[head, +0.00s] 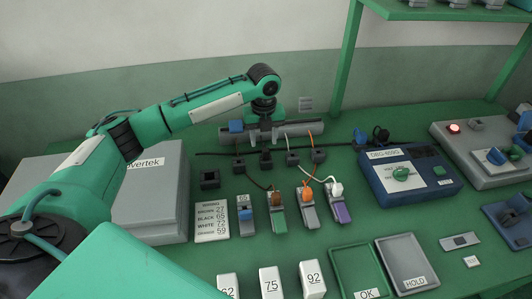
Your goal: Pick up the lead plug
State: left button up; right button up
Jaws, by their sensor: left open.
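My left gripper (265,133) points down over a long grey bar at the back of the green bench. Its fingers are small, and the bar's outline merges with them. No object shows between them. Several dark plugs or sockets with thin leads, one of them a grey plug (292,158), stand in a row in front of the bar. A black lead (222,154) runs along the bench towards a black plug (381,133) behind the blue tester. I cannot tell which plug is the lead plug. My right gripper is out of view.
Several small boxes stand mid-bench, including one with a white plug (336,188) on top. A wiring card (212,221) lies left of them. A blue tester (412,187) and grey console (470,137) are right. OK tray (337,256) and HOLD tray (428,271) are in front.

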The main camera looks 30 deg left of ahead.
aim_at(266, 150)
pick_arm(q)
jog(key=shift+d+f, duration=0.1)
jog(key=shift+f, duration=0.4)
jog(key=f, duration=0.2)
jog(key=f+p, duration=0.1)
jog(key=shift+w+d+f, duration=0.15)
jog(key=shift+w+f, duration=0.05)
jog(key=shift+f, duration=0.55)
jog(key=shift+c, duration=0.2)
grip_shut()
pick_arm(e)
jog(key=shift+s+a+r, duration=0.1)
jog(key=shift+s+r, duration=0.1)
